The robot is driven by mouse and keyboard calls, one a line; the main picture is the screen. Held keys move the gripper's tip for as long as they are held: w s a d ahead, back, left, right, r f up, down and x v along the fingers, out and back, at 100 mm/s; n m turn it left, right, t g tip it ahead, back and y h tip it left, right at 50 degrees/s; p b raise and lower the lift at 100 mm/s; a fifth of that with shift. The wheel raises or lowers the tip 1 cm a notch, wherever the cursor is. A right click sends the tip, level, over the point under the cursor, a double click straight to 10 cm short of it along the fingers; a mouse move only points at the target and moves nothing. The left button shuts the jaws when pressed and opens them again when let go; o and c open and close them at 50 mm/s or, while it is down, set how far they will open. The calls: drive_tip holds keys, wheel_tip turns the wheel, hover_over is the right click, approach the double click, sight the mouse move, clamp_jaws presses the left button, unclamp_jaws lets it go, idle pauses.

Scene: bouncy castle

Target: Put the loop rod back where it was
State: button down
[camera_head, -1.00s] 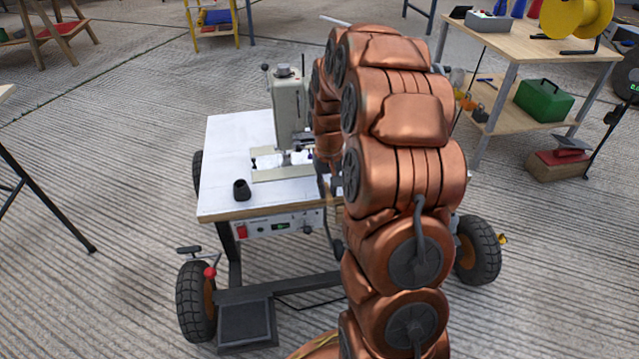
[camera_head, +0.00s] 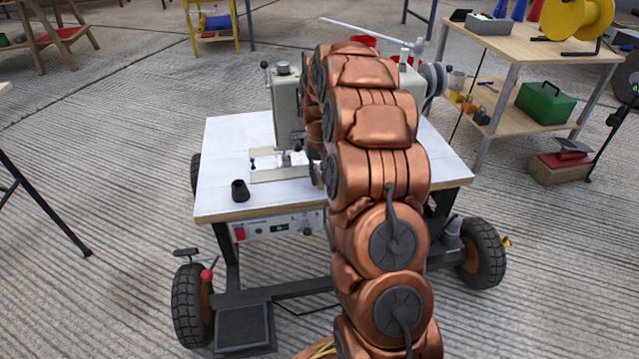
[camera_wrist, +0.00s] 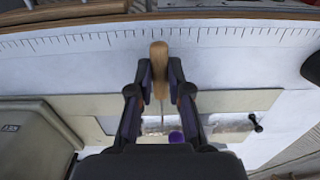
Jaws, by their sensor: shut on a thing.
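The loop rod shows in the wrist view as a pale wooden handle (camera_wrist: 159,62) with a thin metal shaft running back below it. My gripper (camera_wrist: 160,78) is shut on the handle, one finger on each side. It is over the white tabletop (camera_wrist: 218,60) beside the sewing machine's flat bed plate (camera_wrist: 235,101). I cannot tell how high the rod is above the table. In the head view my copper arm hides the rod and most of the gripper. The sewing machine (camera_head: 289,105) stands on its wheeled table (camera_head: 225,150).
A small black cone-shaped piece (camera_head: 240,190) stands at the table's left front. A printed ruler scale (camera_wrist: 80,38) runs along the table edge. A control box (camera_head: 275,228) hangs under the front. A wooden bench (camera_head: 535,50) with a green case (camera_head: 544,101) stands at the right.

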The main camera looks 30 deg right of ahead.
drive_tip(key=shift+f, duration=0.9)
drive_tip(key=shift+f, duration=0.1)
drive_tip(key=c, duration=1.1)
unclamp_jaws()
